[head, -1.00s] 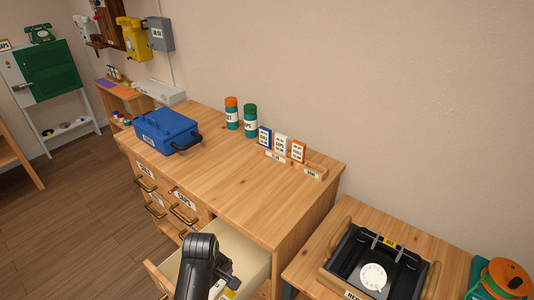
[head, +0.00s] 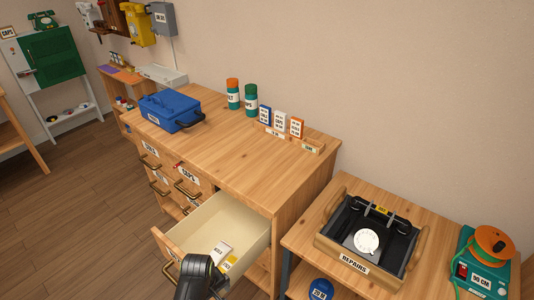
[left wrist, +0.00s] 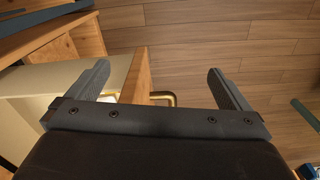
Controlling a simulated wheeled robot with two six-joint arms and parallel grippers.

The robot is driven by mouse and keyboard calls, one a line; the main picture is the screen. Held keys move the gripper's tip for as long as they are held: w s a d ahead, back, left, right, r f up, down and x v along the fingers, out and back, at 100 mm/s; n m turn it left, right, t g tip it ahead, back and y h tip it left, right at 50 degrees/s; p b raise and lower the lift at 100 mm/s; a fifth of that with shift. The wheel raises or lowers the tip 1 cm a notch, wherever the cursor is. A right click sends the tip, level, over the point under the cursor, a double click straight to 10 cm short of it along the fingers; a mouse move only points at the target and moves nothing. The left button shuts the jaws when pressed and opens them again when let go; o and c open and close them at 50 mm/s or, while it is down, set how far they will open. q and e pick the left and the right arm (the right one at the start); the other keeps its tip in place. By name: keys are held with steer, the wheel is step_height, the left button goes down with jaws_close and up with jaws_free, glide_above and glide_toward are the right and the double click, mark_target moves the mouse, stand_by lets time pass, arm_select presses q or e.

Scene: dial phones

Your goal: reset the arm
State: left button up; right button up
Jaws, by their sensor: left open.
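My left arm (head: 196,278) comes up from the bottom edge of the head view, in front of the open drawer; its fingertips are not clear there. In the left wrist view my left gripper (left wrist: 158,70) has its two fingers wide apart with nothing between them. Behind the fingers show the drawer's wooden front (left wrist: 136,76), its brass handle and the floor. The open drawer (head: 246,227) holds a few small labelled packets (head: 222,250). My right gripper is not in view.
A blue box (head: 172,110) and two bottles stand on the wooden cabinet (head: 235,155). A tray marked REPAIRS (head: 328,243) with a black dial phone (head: 367,242) sits on the right bench, beside a green spool device (head: 482,268). Open floor (head: 70,210) lies left.

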arm_select(q)
steer(key=s+a+f+m+b, duration=0.25)
steer(key=s+f, duration=0.35)
steer(key=f, duration=0.4)
steer(key=s+a+f+m+b, duration=0.1)
steer(key=s+a+f, duration=0.2)
steer(key=s+f, duration=0.45)
steer(key=s+a+f+m+b, duration=0.1)
steer(key=s+a+f, duration=0.2)
steer(key=s, duration=0.4)
steer(key=s+a+f+m, duration=0.2)
steer(key=s+f, duration=0.4)
steer(key=s, duration=0.2)
steer(key=s+a+f+m+t+b, duration=0.1)
steer(key=s+a+f, duration=0.2)
steer(key=s+f, duration=0.2)
steer(key=shift+s+a+y+b, duration=0.3)
steer(key=shift+s+y, duration=0.1)
steer(key=shift+s, duration=0.75)
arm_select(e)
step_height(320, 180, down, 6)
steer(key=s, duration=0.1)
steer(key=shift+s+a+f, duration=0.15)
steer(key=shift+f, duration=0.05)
arm_select(q)
steer(key=shift+f, duration=0.1)
